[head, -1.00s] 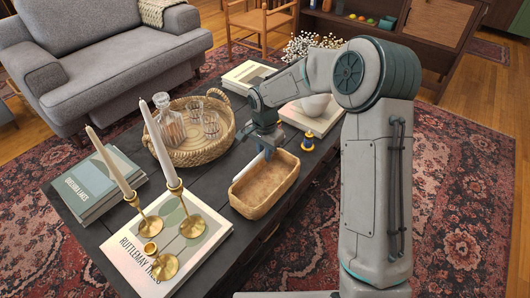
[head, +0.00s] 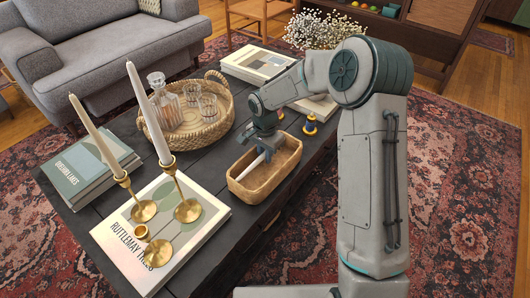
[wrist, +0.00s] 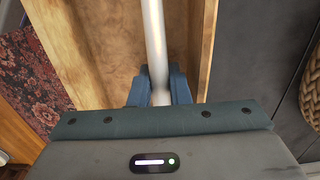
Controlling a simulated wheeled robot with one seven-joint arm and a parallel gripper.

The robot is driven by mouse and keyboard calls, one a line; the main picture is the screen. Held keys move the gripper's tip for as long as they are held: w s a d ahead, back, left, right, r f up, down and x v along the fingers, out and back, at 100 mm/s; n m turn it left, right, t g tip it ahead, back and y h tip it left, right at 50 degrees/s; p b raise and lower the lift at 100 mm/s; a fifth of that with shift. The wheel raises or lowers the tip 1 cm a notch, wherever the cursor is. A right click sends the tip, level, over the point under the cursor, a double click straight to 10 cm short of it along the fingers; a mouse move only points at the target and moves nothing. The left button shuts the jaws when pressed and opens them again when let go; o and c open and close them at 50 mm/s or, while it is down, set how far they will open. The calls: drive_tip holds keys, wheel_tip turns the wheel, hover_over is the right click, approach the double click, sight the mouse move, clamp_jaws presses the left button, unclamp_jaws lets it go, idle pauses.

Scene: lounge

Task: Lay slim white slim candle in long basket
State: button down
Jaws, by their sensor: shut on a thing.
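The slim white candle (head: 251,167) is held by my gripper (head: 268,141) over the long basket (head: 263,193), slanting down toward its left end. In the wrist view, the blue fingers of my gripper (wrist: 159,88) are shut on the candle (wrist: 154,35) near one end. The candle runs away from the fingers above the pale inside of the basket (wrist: 112,40). I cannot tell whether the candle touches the basket floor. The far tip is out of the wrist view.
A round woven tray (head: 205,137) with a decanter and glasses lies behind.

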drive_tip(key=shift+f, duration=0.3)
drive_tip(key=c, duration=1.3)
unclamp_jaws()
wheel_tip(320, 180, up, 14)
drive_tip(key=p, duration=0.4)
